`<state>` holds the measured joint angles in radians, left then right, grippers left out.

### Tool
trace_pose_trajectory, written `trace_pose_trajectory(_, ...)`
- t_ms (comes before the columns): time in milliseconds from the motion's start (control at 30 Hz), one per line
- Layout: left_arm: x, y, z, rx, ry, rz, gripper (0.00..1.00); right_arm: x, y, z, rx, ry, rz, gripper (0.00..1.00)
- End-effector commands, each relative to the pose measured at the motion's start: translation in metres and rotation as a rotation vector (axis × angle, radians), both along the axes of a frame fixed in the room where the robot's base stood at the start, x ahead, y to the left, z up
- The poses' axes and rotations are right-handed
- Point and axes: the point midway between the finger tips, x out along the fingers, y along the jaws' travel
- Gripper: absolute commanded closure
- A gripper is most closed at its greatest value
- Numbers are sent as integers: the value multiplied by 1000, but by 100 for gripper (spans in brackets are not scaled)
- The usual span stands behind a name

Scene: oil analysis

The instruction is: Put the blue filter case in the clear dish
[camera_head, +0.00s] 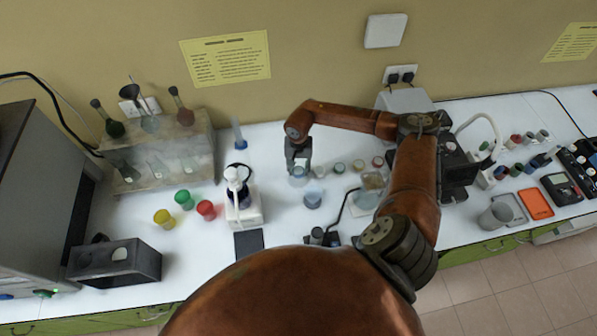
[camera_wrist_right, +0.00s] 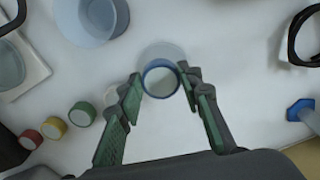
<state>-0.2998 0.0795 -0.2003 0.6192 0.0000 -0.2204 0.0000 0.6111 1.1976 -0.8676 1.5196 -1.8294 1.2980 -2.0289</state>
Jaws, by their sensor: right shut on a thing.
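The blue filter case (camera_wrist_right: 147,83) is round, with a blue rim and a pale inside. My right gripper (camera_wrist_right: 160,84) is shut on it, with one finger at each side. In the head view the case (camera_head: 298,180) shows just under my right gripper (camera_head: 298,168); whether it touches the table is unclear. The clear dish (camera_head: 313,200), round and bluish, stands nearer to me and slightly right of the case. In the right wrist view the dish (camera_wrist_right: 108,38) is at the top left, apart from the gripper, and looks empty. My left gripper is out of view.
Several small filter cases, including a green one (camera_wrist_right: 82,114) and a red one (camera_wrist_right: 30,139), stand in a row beside the gripper. A white pump-topped device (camera_head: 245,208) stands to the left. A blue-based cylinder (camera_head: 238,136) stands behind it. Dark tubing (camera_head: 337,220) lies right of the dish.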

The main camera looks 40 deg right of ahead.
Motion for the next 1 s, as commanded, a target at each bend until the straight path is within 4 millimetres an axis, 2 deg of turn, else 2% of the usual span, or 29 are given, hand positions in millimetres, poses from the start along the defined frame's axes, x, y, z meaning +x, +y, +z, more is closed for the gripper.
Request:
trace_pose_trajectory(167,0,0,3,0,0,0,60,7,-5,-11,1,0,-1,83)
trace_pose_trajectory(400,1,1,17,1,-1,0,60,8,-6,-38,1,1,-1,83)
trace_pose_trajectory(833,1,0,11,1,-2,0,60,8,-6,-46,-1,-1,0,83)
trace_pose_trajectory(867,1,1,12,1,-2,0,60,8,-6,-45,-1,-1,0,65)
trace_pose_trajectory(1000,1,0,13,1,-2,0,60,8,-6,-44,-1,-1,0,55)
